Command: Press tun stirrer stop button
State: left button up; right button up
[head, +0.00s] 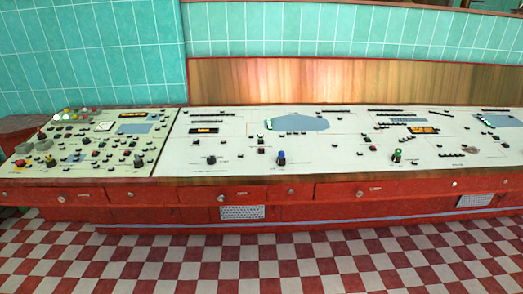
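A long control console (330,165) with a pale sloping top runs across the head view. Its top carries many small dark buttons, knobs and labels. A blue knob (281,157), a green knob (397,155) and a black knob (211,160) stand along its front part. The left section (88,143) holds a dense group of controls, with red, yellow and white ones at its back. The labels are too small to read, so I cannot tell which control is the tun stirrer stop button. Neither of my grippers is in view.
Red drawers (340,190) with round pulls line the console's front below a wooden edge. A red-and-white checkered floor (250,265) lies clear before it. A wooden panel (300,82) and turquoise tiled walls (90,50) stand behind. A reddish-brown surface (22,125) is at the far left.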

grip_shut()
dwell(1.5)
